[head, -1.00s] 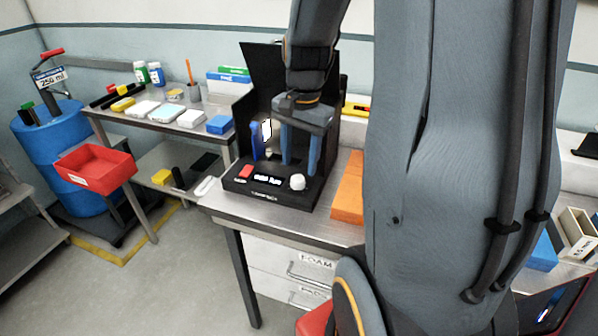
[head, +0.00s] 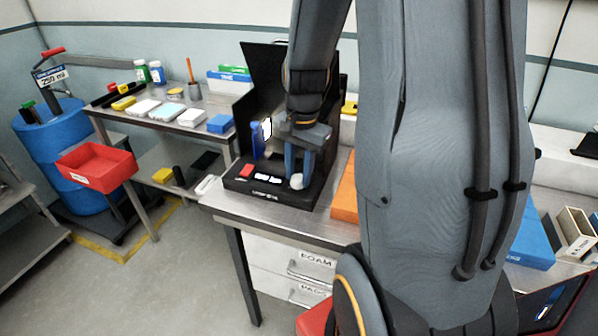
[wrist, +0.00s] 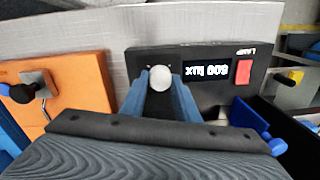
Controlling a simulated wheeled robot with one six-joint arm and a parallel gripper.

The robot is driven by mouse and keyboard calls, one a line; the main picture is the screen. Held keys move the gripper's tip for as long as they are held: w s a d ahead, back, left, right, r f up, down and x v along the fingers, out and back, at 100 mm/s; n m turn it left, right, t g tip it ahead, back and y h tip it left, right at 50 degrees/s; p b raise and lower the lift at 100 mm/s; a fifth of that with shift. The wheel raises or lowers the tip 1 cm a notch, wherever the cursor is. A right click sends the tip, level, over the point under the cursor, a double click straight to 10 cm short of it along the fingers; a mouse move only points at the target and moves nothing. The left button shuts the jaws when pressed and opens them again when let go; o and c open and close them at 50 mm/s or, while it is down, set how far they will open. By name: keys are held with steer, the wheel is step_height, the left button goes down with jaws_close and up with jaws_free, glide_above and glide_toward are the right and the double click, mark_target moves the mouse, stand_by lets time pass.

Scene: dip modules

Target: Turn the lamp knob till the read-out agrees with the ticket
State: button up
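The lamp knob (wrist: 160,76) is a small white round cap on the black lamp unit's panel. It also shows in the head view (head: 296,182) at the panel's right end. My gripper (wrist: 160,80) points at the panel with its two blue-grey fingers on either side of the knob, close against it. It looks shut on the knob, though the contact itself is small. The lit read-out (wrist: 207,69) is upside down in the wrist view and seems to show 600 with a unit. A red button (wrist: 243,72) sits beside it. I cannot identify the ticket.
The lamp unit stands on a metal bench (head: 226,204) with a tall black back panel (head: 262,75). An orange block (wrist: 72,82) lies beside it, with a handled piece on top. A blue bottle (head: 256,140) and a white glowing patch stand behind the panel.

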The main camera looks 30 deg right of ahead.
mark_target(301, 178)
steer(key=shift+n+p, duration=0.7)
steer(key=shift+n, duration=0.7)
steer(key=o, duration=1)
steer(key=shift+o, duration=0.2)
steer(key=shift+s+d+r+b, duration=0.1)
steer(key=shift+r+b, duration=0.25)
steer(key=shift+r, duration=1.65)
steer(key=shift+s+d+r+b, duration=0.1)
steer(key=shift+r+b, duration=0.2)
steer(key=shift+r, duration=1.65)
